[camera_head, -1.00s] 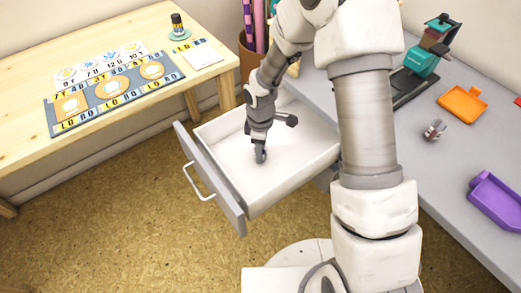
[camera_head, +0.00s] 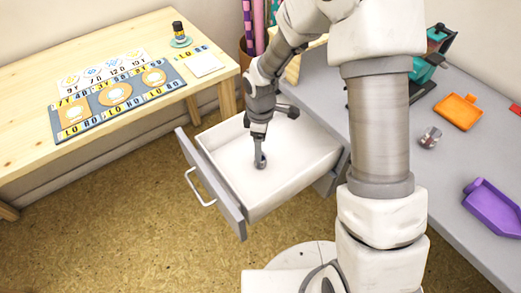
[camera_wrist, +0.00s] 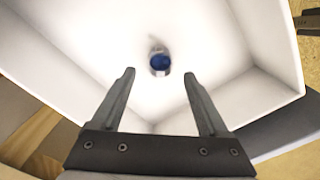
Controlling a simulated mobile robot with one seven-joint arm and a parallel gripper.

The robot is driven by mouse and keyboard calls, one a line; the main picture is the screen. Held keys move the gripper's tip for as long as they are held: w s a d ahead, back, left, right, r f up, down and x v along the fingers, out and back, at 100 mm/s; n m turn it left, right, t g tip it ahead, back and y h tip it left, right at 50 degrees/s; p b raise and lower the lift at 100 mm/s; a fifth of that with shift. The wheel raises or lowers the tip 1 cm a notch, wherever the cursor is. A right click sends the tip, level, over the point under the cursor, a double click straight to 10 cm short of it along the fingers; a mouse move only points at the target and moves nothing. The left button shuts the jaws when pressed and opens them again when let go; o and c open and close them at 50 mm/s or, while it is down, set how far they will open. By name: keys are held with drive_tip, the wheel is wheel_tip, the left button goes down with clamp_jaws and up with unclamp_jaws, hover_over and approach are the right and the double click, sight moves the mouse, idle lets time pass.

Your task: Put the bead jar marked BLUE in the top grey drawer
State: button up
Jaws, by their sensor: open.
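The grey-fronted drawer (camera_head: 212,190) stands pulled open, with a white inside. A small jar with a blue top or contents (camera_wrist: 160,62) stands on the drawer floor in the wrist view. Its marking cannot be read from here. My gripper (camera_wrist: 160,85) is open above the drawer, its two fingers apart, with the jar beyond and between the fingertips. Nothing is held between the fingers. In the head view my gripper (camera_head: 259,155) reaches down inside the drawer walls.
A wooden table (camera_head: 60,72) at left bears a patterned mat (camera_head: 75,125) and a dark bottle (camera_head: 178,30) on a saucer. The grey desk (camera_head: 455,185) at right holds an orange tray (camera_head: 460,110), a small silvery object (camera_head: 430,137) and a purple tray (camera_head: 495,208).

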drive_tip(key=s+d+r+m+t+p, duration=0.1)
drive_tip(key=s+d+r+m, duration=0.15)
drive_tip(key=r, duration=0.45)
drive_tip(key=s+d+r+m+t, duration=0.1)
drive_tip(key=d+r+m, duration=0.15)
drive_tip(key=r, duration=0.55)
drive_tip(key=s+d+r+m+t+p, duration=0.1)
drive_tip(key=s+d+r+m, duration=0.15)
drive_tip(key=r, duration=0.45)
drive_tip(key=s+d+r+m+t, duration=0.1)
drive_tip(key=s+d+r+m, duration=0.1)
drive_tip(key=s+r+m, duration=0.2)
drive_tip(key=s+d+r+m+t, duration=0.1)
drive_tip(key=s+d+r+m, duration=0.2)
drive_tip(key=s, duration=0.6)
drive_tip(key=shift+r+m+t, duration=0.3)
drive_tip(key=shift+r+m, duration=0.35)
drive_tip(key=shift+r, duration=0.15)
